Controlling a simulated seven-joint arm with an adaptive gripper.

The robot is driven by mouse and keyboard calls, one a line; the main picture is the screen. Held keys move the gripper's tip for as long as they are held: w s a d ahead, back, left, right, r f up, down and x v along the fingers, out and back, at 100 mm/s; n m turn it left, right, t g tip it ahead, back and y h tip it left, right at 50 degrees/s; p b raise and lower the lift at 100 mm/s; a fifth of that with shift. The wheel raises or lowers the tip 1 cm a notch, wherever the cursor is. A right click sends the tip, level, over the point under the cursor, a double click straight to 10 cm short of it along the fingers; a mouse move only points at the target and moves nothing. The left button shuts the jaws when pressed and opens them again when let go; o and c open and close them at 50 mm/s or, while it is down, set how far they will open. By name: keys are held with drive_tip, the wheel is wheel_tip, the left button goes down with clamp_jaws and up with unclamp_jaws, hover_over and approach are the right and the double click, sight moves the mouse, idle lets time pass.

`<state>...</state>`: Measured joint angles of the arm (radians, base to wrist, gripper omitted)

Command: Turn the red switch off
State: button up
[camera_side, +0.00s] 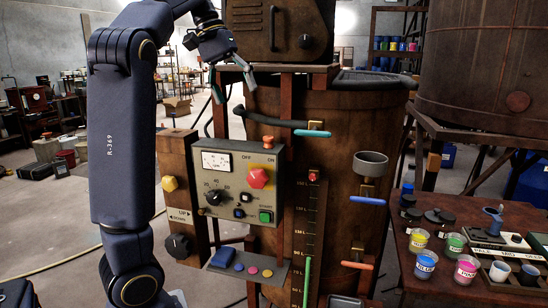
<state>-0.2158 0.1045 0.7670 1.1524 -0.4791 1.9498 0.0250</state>
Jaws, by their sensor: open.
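The red switch (259,178) is a red knob on a yellow plate at the upper right of a grey control panel (208,222). Above it the panel carries the words OFF on the left and ON on the right. The knob sits nearer the ON side; its exact pointing is too small to tell. My gripper (233,86) is open and empty, above the panel and a little left of the switch. Its fingers point down, apart from the panel.
A large rusty vat (340,130) stands behind the panel. The panel also has a gauge (216,161), a black dial (213,197) and a green button (266,216). Paint pots (467,268) stand on a table at right.

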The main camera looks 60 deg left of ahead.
drive_tip(key=w+d+f+m+g+y, duration=0.3)
drive_tip(key=w+d+f+g+y, duration=0.15)
drive_tip(key=f+g+y, duration=0.4)
drive_tip(key=w+d+r+m+g+y, duration=0.25)
drive_tip(key=w+d+r+y, duration=0.25)
drive_tip(key=d+r+y, duration=0.7)
drive_tip(key=y, duration=0.2)
approach(265, 184)
drive_tip(key=x, duration=1.2)
drive_tip(key=shift+s+a, duration=0.15)
drive_tip(key=shift+a, duration=0.15)
